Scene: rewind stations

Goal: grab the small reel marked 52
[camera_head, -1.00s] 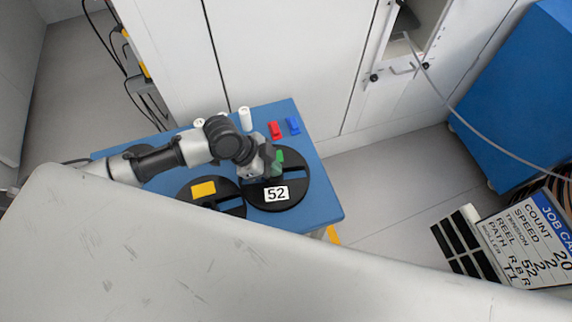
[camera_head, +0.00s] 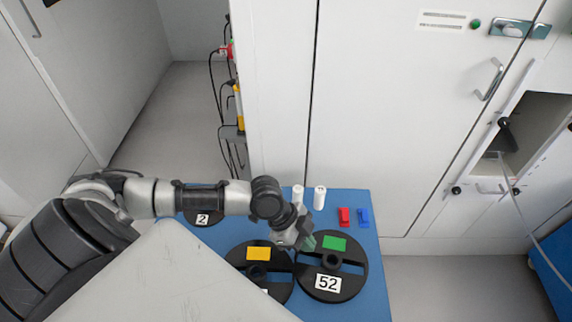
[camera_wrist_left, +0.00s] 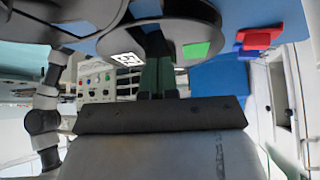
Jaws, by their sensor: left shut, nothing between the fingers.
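The black reel marked 52 (camera_head: 335,261) lies flat at the right front of the blue table (camera_head: 375,300). It has a white 52 label (camera_head: 328,283) and a green patch (camera_head: 335,243). My left gripper (camera_head: 308,243) is shut and empty at the reel's upper left edge, left of the green patch. In the left wrist view its closed fingers (camera_wrist_left: 157,76) overlap the reel, between the white label (camera_wrist_left: 127,59) and the green patch (camera_wrist_left: 196,50). I cannot tell whether they touch it. My right gripper is not in view.
A black reel with a yellow patch (camera_head: 258,254) lies close on the left. A reel marked 2 (camera_head: 203,218) is farther left. Two white cylinders (camera_head: 319,197), a red clip (camera_head: 345,216) and a blue clip (camera_head: 364,217) stand behind. White cabinets (camera_head: 400,120) border the table's back.

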